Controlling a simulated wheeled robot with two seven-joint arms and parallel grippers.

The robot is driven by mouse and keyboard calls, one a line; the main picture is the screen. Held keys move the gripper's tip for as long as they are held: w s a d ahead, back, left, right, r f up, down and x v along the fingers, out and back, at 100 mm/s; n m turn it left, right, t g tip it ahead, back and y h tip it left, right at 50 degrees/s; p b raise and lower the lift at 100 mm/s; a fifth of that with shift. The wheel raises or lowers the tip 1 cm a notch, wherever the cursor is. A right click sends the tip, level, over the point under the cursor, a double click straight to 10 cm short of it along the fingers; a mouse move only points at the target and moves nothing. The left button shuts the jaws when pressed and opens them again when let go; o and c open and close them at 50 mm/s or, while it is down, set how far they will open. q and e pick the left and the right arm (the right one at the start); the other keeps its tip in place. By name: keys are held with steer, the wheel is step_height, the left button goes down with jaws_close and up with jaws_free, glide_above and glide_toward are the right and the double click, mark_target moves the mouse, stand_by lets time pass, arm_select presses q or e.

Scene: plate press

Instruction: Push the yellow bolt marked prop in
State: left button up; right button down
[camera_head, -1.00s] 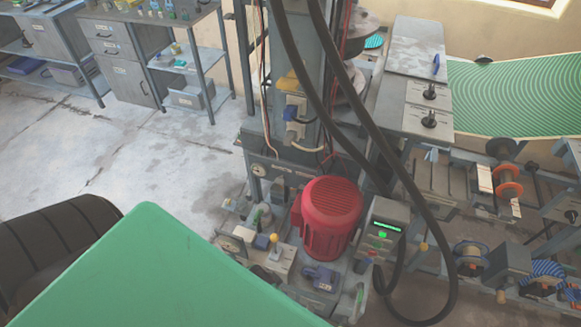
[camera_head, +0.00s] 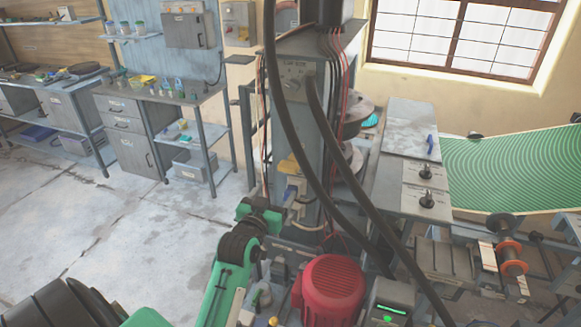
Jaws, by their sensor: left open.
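The press column (camera_head: 300,125) stands in the middle of the view. A yellow part (camera_head: 291,167) shows low on its front; no prop mark is readable, so I cannot tell if it is the bolt. My green left arm reaches up from the bottom. My left gripper (camera_head: 291,205) is at the column just below the yellow part, small and partly lost against the grey metal. It is open. I cannot tell whether it touches anything. My right gripper is not in view.
Thick black hoses (camera_head: 330,140) hang before the column. A red motor (camera_head: 331,290) and a control box with a green display (camera_head: 393,309) stand below. A green patterned sheet (camera_head: 510,170) lies at right. The floor (camera_head: 130,220) at left is clear.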

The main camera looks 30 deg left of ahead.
mark_target(291, 163)
arm_select(q)
steer(key=p+x, duration=0.1)
steer(key=x, duration=0.3)
steer(key=p+x, duration=0.1)
steer(key=x, duration=0.3)
steer(key=p+x, duration=0.2)
steer(key=x, duration=0.2)
steer(key=shift+w+a+r, duration=0.15)
steer(key=shift+a+r, duration=0.1)
steer(key=shift+r, duration=0.15)
steer(key=shift+x, duration=0.85)
steer(key=shift+f, duration=0.1)
